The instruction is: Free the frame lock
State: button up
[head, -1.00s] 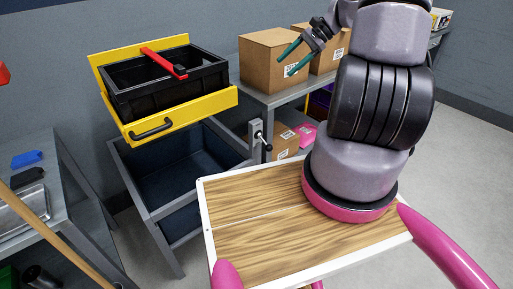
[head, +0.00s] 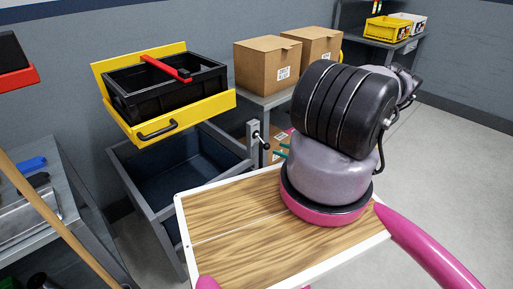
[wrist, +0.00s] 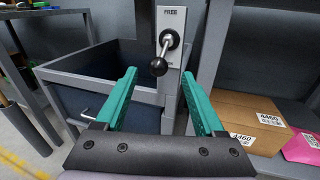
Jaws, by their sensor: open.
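The frame lock is a lever (head: 264,142) with a black knob, on a plate fixed to a grey post (head: 253,130) of the cart frame. In the wrist view the plate (wrist: 171,18) reads "FREE" at its top. The black knob (wrist: 159,67) hangs below the pivot, slightly left and toward the camera. My gripper (wrist: 159,75) is open, one green finger to each side of the knob in the picture. I cannot tell whether the fingers reach it in depth. In the head view my gripper (head: 283,151) is mostly hidden behind my arm, just right of the lever.
A yellow tray (head: 180,117) holding a black crate (head: 125,97) with a red bar (head: 166,68) is tilted above the dark cart bin (head: 178,185). Cardboard boxes (head: 267,64) stand on a shelf right of the lock. A bench with tools (head: 65,185) is at left.

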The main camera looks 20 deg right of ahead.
aim_at(263, 142)
jog(key=f+x, duration=0.1)
jog(key=x, duration=0.9)
jog(key=shift+w+a+m+t, duration=0.25)
jog(key=shift+m+t, duration=0.05)
grip_shut()
